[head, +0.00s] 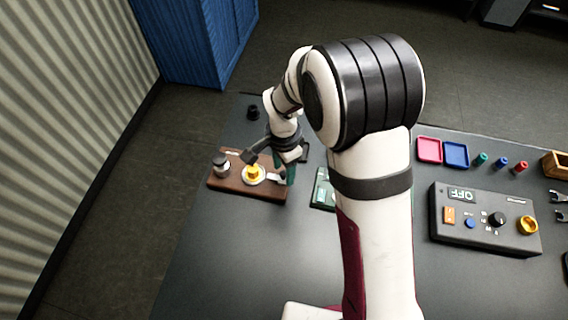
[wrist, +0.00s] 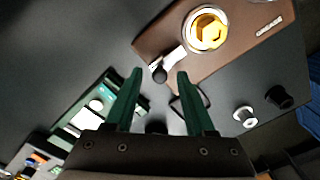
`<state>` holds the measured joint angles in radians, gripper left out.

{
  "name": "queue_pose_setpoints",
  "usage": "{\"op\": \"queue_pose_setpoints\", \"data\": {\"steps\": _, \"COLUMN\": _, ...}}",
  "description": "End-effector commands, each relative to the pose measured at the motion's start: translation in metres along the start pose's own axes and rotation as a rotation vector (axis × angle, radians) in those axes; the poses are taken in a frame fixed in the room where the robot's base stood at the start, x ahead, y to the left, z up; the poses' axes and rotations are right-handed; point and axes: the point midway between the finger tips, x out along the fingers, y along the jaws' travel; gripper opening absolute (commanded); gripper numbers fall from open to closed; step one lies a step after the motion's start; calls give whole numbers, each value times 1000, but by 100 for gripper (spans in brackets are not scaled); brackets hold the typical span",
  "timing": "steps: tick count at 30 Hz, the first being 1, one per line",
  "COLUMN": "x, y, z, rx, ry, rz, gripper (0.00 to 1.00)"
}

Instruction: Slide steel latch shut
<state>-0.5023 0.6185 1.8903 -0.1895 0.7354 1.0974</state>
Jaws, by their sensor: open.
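The steel latch (wrist: 170,59) is a short bright bar ending in a dark round knob (wrist: 159,75), at the edge of a brown board (wrist: 160,37). Beside it on the board is a yellow hexagonal part (wrist: 209,32) in a pale ring. In the head view the latch (head: 274,178) lies right of the yellow part (head: 254,174), at the right end of the board (head: 224,182). My gripper (wrist: 160,73) has green fingers spread apart, with the knob showing between the fingertips. Contact cannot be told. In the head view my gripper (head: 285,166) is partly hidden by its own wrist.
A green board (wrist: 92,107) lies left of my fingers in the wrist view. A white ring-like part (wrist: 244,116) and a black one (wrist: 279,97) lie to the right. A grey control box (head: 485,219) and small trays (head: 429,150) stand farther right in the head view.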

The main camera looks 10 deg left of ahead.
Motion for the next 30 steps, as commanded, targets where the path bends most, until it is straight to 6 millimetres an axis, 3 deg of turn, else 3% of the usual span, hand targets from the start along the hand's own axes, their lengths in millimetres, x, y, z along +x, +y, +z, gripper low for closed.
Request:
{"op": "queue_pose_setpoints", "data": {"steps": 7, "x": 2, "y": 0, "z": 0, "rx": 0, "ry": 0, "rz": 0, "gripper": 54}}
{"op": "queue_pose_setpoints", "data": {"steps": 15, "x": 1, "y": 0, "z": 0, "rx": 0, "ry": 0, "rz": 0, "gripper": 8}}
{"op": "queue_pose_setpoints", "data": {"steps": 17, "x": 1, "y": 0, "z": 0, "rx": 0, "ry": 0, "rz": 0, "gripper": 0}}
{"op": "queue_pose_setpoints", "data": {"steps": 30, "x": 1, "y": 0, "z": 0, "rx": 0, "ry": 0, "rz": 0, "gripper": 0}}
